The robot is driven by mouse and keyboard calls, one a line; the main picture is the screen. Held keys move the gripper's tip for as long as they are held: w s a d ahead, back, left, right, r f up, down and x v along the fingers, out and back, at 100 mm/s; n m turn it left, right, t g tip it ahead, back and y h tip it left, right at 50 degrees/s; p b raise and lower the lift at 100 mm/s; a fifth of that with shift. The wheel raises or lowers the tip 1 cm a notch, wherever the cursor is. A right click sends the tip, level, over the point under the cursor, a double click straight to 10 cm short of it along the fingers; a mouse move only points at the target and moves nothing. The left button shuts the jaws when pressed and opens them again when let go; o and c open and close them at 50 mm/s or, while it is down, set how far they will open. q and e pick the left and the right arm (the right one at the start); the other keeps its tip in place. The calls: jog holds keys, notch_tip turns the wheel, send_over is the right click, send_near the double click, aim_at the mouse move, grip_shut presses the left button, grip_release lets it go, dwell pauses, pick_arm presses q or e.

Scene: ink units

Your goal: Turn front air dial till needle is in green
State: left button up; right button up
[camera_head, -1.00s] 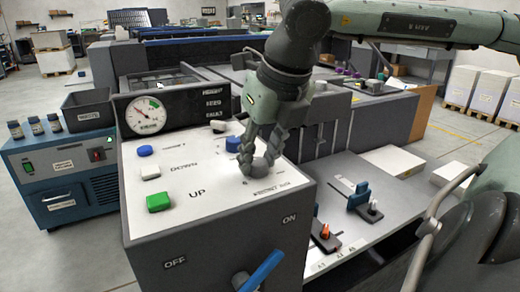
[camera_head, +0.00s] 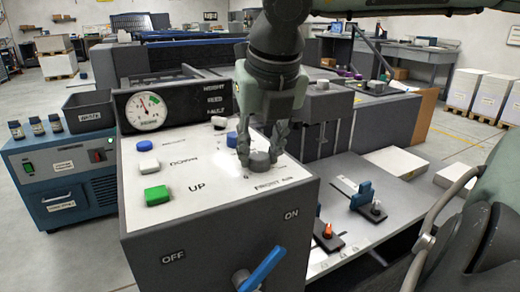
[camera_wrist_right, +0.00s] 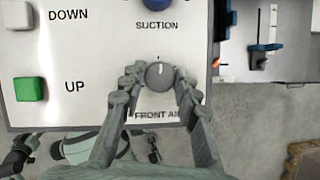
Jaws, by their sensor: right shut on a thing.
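The grey front air dial (camera_head: 260,161) is a round knob on the white panel top, near its right edge. In the right wrist view the dial (camera_wrist_right: 159,75) sits above the FRONT AIR label, its pale mark pointing about straight up. My right gripper (camera_head: 258,148) reaches down from above and is shut on the dial, one finger on each side, as the wrist view also shows (camera_wrist_right: 160,88). The round gauge (camera_head: 146,111) stands behind the panel. Its red needle points up and slightly left, short of the green band at upper right. My left gripper is not in view.
The blue suction dial (camera_head: 231,139) is just behind the gripper. The green UP button (camera_head: 156,194) and white DOWN button (camera_head: 149,166) are on the left. A blue-handled ON/OFF lever (camera_head: 265,268) is on the front face.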

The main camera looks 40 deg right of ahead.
jog(key=o, duration=1.2)
jog(key=shift+c, duration=0.2)
jog(key=v, duration=1.2)
dwell(1.4)
